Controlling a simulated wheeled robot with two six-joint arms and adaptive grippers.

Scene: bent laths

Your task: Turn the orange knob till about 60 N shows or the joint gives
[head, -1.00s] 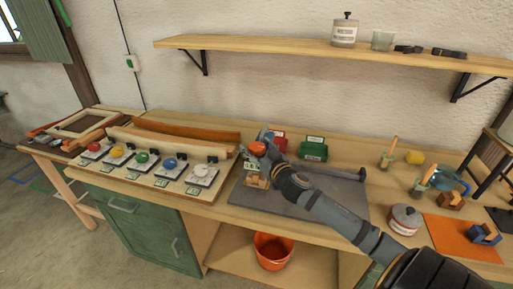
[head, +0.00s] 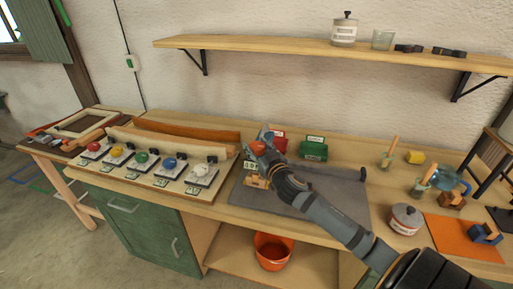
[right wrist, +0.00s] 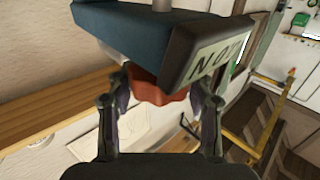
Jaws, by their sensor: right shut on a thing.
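The orange knob (head: 257,147) sits on top of a small testing device on the grey mat (head: 320,196). My right gripper (head: 263,146) is shut on the knob and partly hides it. In the right wrist view the knob (right wrist: 160,88) is between both fingers, under a dark blue block (right wrist: 135,38) with a pale label. A small display (head: 251,163) faces forward on the device; its figures are too small to read surely. A light wooden piece (head: 257,182) is low in the device; the state of its joint cannot be told. My left gripper is out of view.
A row of coloured knobs (head: 142,157) on plates stands left of the mat. Red (head: 279,138) and green (head: 314,148) boxes stand behind. A white tin (head: 405,219) and an orange mat (head: 460,238) lie right.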

